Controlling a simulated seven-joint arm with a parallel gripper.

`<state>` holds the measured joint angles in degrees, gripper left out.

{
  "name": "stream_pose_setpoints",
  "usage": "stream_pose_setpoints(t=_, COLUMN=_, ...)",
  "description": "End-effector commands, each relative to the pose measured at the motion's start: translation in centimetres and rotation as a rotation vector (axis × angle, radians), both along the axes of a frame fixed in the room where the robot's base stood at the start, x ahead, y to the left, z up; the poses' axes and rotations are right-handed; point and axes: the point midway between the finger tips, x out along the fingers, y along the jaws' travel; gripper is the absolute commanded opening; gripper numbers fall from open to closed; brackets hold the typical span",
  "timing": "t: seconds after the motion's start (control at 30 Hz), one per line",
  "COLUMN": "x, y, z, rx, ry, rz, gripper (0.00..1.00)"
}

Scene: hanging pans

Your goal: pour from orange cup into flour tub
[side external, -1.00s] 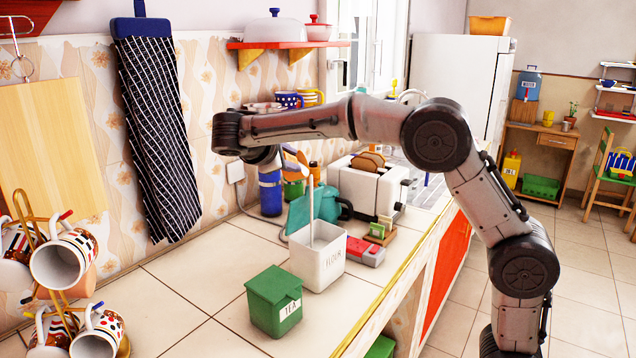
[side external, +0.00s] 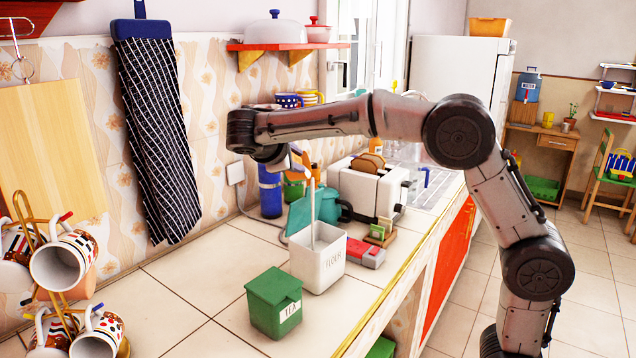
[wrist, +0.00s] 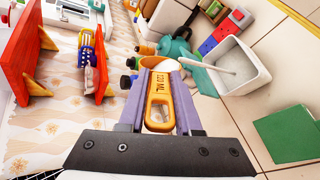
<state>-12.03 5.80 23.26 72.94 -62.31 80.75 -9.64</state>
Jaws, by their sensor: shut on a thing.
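The flour tub (side external: 325,268) is a white square open container labelled FLOUR, upright on the counter, with a long-handled utensil (side external: 312,212) standing in it. In the wrist view the tub (wrist: 247,84) lies to the right of my gripper, apart from it. My gripper (wrist: 158,80) is shut on the orange cup (wrist: 159,98), whose handle reads 100 ML and points towards the camera. The cup's bowl shows pale contents at the far end, partly cut off from view. In the side view my gripper (side external: 300,160) is above and left of the tub, and the cup is hard to make out.
A green tea tin (side external: 274,302) stands in front of the tub. A teal kettle (side external: 300,218), a toaster (side external: 368,190) and a blue container (side external: 270,192) stand behind. A red shelf (side external: 290,44) is on the wall. The counter left of the tub is clear.

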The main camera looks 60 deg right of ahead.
Motion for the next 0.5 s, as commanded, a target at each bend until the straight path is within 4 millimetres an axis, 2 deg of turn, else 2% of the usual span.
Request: stream_pose_setpoints(t=0.5, x=-1.3, y=-0.6, z=0.2, rx=0.046, ry=-0.104, rz=-0.001, gripper=0.0)
